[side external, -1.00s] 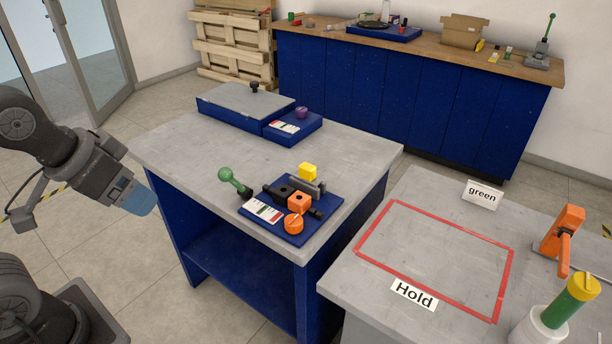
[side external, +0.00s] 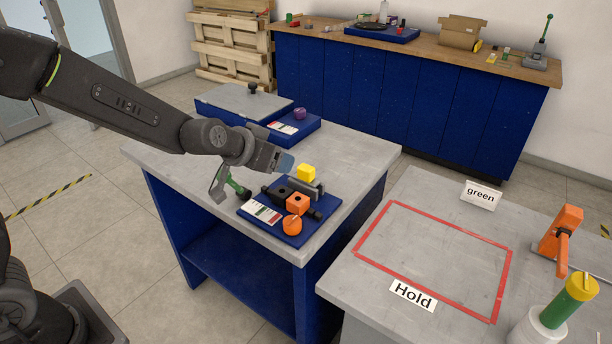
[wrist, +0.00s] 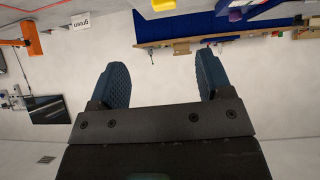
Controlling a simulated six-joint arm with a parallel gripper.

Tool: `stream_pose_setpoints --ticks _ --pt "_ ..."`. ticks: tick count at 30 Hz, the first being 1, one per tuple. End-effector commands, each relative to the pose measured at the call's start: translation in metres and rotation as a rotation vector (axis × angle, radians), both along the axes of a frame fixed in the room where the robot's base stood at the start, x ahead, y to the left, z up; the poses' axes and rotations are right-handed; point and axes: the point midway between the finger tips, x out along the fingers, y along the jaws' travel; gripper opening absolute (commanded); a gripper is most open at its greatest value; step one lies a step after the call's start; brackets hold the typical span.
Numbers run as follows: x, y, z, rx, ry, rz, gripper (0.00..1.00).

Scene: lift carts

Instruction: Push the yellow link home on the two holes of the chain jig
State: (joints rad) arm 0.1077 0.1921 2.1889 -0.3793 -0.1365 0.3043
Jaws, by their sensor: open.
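A yellow block (side external: 306,172) is at the board's back; part of a yellow thing also shows at the top of the wrist view (wrist: 163,4). I cannot make out a link shape or two holes. My gripper (side external: 287,164) is just left of the yellow block in the side view, apparently above the board. In the wrist view, its two fingers (wrist: 162,84) are spread with nothing between them.
A second blue fixture (side external: 291,130) with a purple knob stands at the table's back. The right table has a red-taped area (side external: 435,258), empty, with a Hold label (side external: 413,295), an orange lever (side external: 561,238) and a yellow-capped green cylinder (side external: 570,300). A blue bench (side external: 400,95) is behind.

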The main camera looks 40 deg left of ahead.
Motion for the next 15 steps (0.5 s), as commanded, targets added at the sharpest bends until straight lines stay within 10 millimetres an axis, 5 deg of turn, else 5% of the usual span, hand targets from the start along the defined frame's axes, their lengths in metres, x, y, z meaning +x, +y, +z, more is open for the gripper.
stream_pose_setpoints --ticks 15 --pt "0.061 0.001 -0.052 0.025 -0.031 0.023 0.72"
